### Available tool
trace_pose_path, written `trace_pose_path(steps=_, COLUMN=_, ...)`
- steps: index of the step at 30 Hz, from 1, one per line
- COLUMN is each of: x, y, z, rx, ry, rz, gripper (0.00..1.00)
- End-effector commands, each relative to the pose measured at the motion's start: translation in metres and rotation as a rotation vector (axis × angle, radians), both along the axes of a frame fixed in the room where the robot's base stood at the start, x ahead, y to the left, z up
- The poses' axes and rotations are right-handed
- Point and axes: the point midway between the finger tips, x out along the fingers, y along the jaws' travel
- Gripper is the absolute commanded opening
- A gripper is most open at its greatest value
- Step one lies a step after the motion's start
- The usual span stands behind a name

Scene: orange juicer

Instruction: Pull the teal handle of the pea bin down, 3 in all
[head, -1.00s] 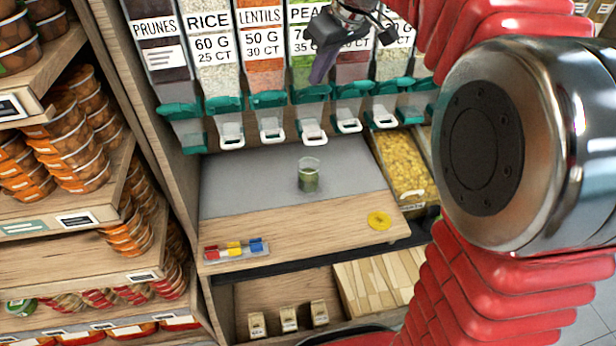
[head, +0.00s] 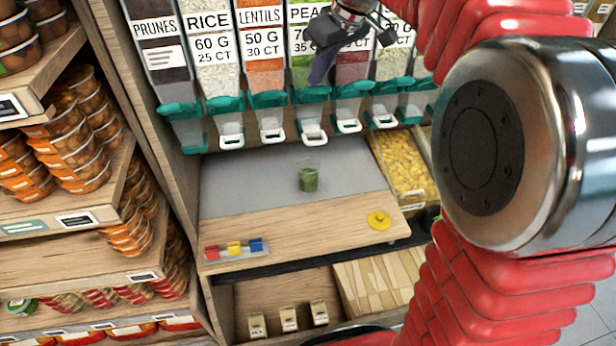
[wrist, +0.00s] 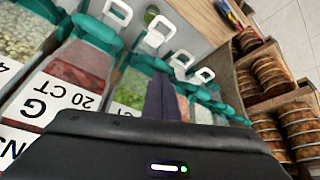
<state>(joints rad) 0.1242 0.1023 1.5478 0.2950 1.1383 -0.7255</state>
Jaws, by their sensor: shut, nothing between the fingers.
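The pea bin (head: 302,72) hangs in the row of dispensers in the head view, its label partly hidden by my gripper. Its teal handle (head: 311,94) sits at the bin's lower front, above a white-rimmed spout (head: 313,132). My gripper (head: 319,75) is shut and empty, its dark fingers pointing down just above and beside the teal handle; whether they touch it I cannot tell. In the wrist view the shut fingers (wrist: 161,98) lie over the green pea bin's front. A clear cup (head: 308,178) with green peas stands upright on the grey counter below the spout.
Lentils (head: 265,60) and rice (head: 210,70) bins hang to the left, more bins to the right. A yellow round piece (head: 379,220) and a rack of coloured pieces (head: 235,250) lie on the wooden counter edge. Shelves of orange tubs (head: 75,130) stand at left.

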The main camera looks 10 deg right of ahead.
Motion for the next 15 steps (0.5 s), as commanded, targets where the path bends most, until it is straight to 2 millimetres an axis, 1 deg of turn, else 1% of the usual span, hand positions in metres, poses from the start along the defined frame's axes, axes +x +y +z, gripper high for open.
trace_pose_path(steps=1, x=0.000, y=0.000, z=-0.004, rx=0.000, ry=0.004, rz=0.000, gripper=0.00)
trace_pose_path(steps=5, x=0.000, y=0.000, z=-0.005, rx=0.000, ry=0.005, rz=0.000, gripper=0.00)
trace_pose_path(steps=15, x=-0.002, y=0.000, z=-0.016, rx=0.000, ry=0.006, rz=0.000, gripper=0.00)
